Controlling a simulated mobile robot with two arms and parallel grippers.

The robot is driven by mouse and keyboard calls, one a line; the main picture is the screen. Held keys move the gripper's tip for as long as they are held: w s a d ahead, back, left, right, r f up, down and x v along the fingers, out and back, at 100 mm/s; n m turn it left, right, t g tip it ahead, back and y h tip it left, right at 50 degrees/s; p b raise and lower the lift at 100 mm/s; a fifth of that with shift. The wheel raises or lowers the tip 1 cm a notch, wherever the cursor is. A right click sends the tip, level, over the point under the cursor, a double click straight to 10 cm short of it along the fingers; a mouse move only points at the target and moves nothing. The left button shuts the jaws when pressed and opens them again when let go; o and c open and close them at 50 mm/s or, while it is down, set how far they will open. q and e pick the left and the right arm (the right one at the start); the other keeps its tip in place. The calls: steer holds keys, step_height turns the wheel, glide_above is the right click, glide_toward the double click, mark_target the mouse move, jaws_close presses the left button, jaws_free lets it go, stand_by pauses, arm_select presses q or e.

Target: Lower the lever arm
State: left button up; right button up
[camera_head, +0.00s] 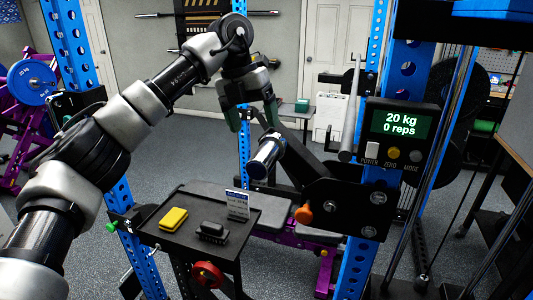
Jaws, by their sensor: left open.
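The lever arm (307,160) is a black bar that runs up and left from a black bracket on the blue rack upright, right of centre. A thick chrome cylinder (266,156) sticks out beside its near side; how the two join is hard to see. An orange knob (304,214) sits on the bracket's lower edge. My left gripper (252,121) is open and empty, fingers pointing down, over the upper end of the lever arm and above the chrome cylinder. I cannot tell whether a finger touches the bar. My right gripper is not in view.
A display (398,124) on the upright reads 20 kg, 0 reps. Below stands a black tray (177,243) with a yellow item, a dark item and a small card. A padded bench (262,205) lies behind it. A blue upright (140,235) stands left of the tray.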

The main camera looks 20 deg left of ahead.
mark_target(261, 149)
arm_select(q)
steer(key=x, duration=0.3)
steer(key=p+x, duration=0.1)
steer(key=x, duration=0.1)
steer(key=shift+s, duration=0.3)
steer(key=x, duration=0.2)
steer(key=p+x, duration=0.1)
steer(key=shift+w+f, duration=0.2)
steer(key=shift+w, duration=0.05)
steer(key=shift+s+d+f, duration=0.1)
steer(key=shift+f, duration=0.15)
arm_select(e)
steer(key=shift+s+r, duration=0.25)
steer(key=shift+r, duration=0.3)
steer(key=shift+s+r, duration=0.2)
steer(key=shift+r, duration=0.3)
arm_select(q)
steer(key=shift+c, duration=0.4)
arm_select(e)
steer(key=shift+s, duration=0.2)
arm_select(q)
steer(key=shift+c, duration=1.4)
steer(key=c, duration=0.9)
steer(key=shift+f, duration=0.15)
steer(key=shift+c, duration=0.2)
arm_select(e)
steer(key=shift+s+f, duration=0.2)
